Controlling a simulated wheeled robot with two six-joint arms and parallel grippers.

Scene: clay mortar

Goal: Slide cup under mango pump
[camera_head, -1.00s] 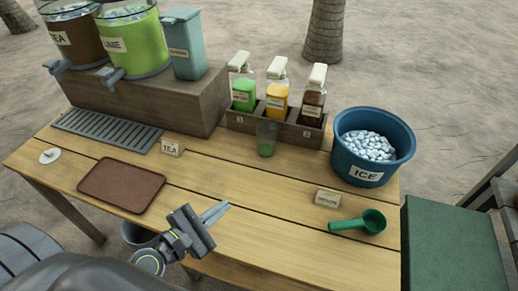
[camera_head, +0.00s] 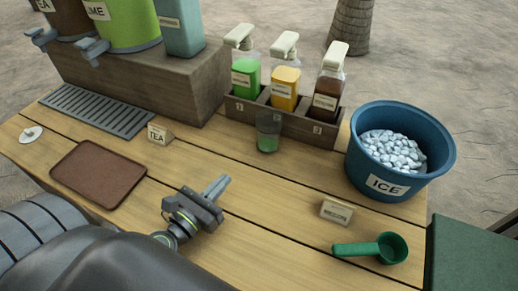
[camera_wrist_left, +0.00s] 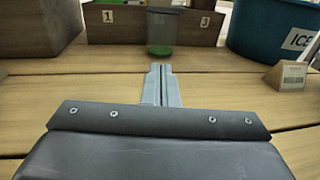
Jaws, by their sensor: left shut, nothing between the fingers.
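A clear cup (camera_head: 268,132) with a little green liquid in its bottom stands upright on the table in front of the pump rack, below the green pump bottle (camera_head: 245,75) and the mango pump (camera_head: 285,80), nearer the gap between them. The mango pump holds yellow-orange syrup and has a cream head. My left gripper (camera_head: 217,186) is shut and empty, low over the table in front of the cup, apart from it. In the left wrist view the cup (camera_wrist_left: 162,35) is straight ahead of the shut fingers (camera_wrist_left: 160,80). My right gripper is not in view.
The wooden rack (camera_head: 310,128) holds a third, brown pump bottle (camera_head: 327,92). A blue ice tub (camera_head: 400,150) stands right of it. A green scoop (camera_head: 375,247) and a small sign (camera_head: 336,210) lie at front right. A brown tray (camera_head: 98,173) lies at left.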

